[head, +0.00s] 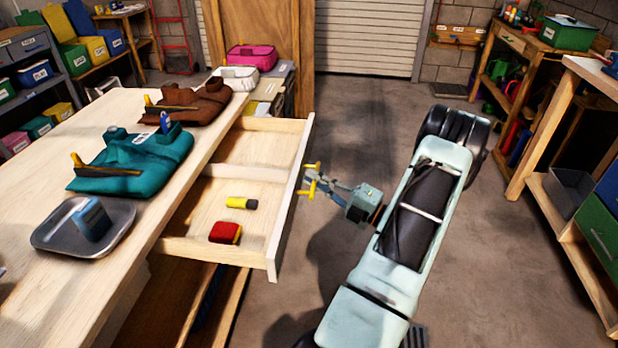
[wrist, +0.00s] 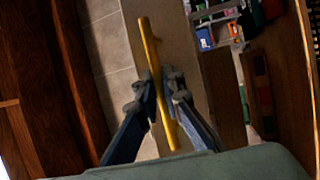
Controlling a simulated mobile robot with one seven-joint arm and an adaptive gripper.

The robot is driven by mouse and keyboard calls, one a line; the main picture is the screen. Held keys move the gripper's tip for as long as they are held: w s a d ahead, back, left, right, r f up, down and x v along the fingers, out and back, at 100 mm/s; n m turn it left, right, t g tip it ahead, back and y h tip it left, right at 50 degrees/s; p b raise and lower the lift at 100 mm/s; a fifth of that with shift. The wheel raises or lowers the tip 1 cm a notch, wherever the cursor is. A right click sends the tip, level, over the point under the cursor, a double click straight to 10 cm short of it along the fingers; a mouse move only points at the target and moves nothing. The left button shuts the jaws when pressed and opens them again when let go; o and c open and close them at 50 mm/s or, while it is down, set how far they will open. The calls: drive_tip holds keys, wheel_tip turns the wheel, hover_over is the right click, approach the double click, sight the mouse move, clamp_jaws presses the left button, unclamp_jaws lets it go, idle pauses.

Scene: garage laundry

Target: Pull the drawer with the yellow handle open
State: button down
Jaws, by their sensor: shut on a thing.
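The wooden drawer (head: 287,205) stands pulled out from the long workbench in the head view, with its inside open to sight. Its yellow handle (head: 313,181) is on the outer face of the drawer front. My gripper (head: 316,184) reaches the handle from the right and is shut on it. In the wrist view the yellow handle (wrist: 151,50) runs lengthwise between the two fingers of my gripper (wrist: 163,90). A yellow and black item (head: 241,203) and a red item (head: 225,233) lie inside the drawer.
The workbench (head: 40,130) holds a metal tray (head: 112,235) with a blue object, a teal garment (head: 140,158) and a brown garment (head: 195,100). Bare floor (head: 370,80) lies beyond the drawer. Wooden shelving (head: 545,190) stands at the right.

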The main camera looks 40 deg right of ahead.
drive_tip(key=c, duration=2)
unclamp_jaws()
drive_tip(key=shift+c, duration=0.2)
drive_tip(key=shift+s, duration=0.1)
drive_tip(key=v, duration=1.1)
drive_tip(key=shift+s, duration=0.4)
drive_tip(key=shift+d+f, duration=0.1)
